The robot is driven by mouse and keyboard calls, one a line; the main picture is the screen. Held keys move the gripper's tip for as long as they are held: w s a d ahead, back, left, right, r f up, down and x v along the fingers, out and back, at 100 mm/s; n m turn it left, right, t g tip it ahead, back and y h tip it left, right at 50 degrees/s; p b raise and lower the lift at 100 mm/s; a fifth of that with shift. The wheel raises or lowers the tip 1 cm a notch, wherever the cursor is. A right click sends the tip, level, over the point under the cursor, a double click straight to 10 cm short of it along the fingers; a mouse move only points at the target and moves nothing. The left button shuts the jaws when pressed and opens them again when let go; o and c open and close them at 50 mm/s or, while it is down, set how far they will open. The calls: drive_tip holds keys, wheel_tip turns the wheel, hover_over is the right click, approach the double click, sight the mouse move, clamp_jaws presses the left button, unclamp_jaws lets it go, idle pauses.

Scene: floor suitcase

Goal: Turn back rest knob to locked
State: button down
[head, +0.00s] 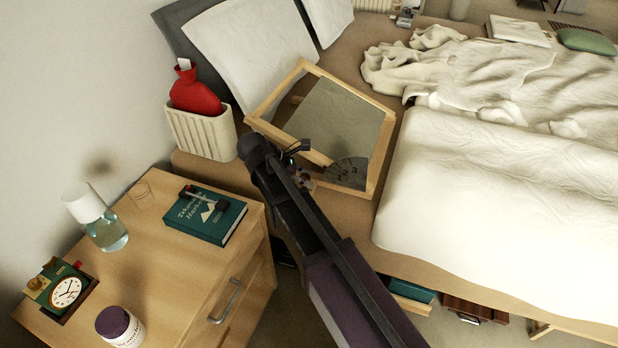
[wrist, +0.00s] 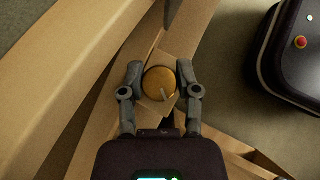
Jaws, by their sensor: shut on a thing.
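The back rest (head: 284,94), a pale wooden frame with a grey-green panel, leans on the bed in the head view. My gripper (wrist: 160,75) is shut on the knob, one finger at each side. In the head view my gripper (head: 303,168) is by the frame's lower edge, and the knob is hidden there.
A bedside table (head: 185,285) at the left holds a green book (head: 205,214), a bottle (head: 107,232), a clock (head: 66,292) and a jar (head: 118,325). A ribbed white bin (head: 205,138) with a red hot-water bottle (head: 193,94) stands beside the back rest. White bedding (head: 500,180) lies right.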

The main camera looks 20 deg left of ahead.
drive_tip(key=shift+s+a+m+g+h, duration=0.15)
drive_tip(key=shift+m+g+h, duration=0.15)
drive_tip(key=shift+m+g, duration=0.6)
drive_tip(key=shift+c, duration=2)
unclamp_jaws()
drive_tip(key=shift+o, duration=0.4)
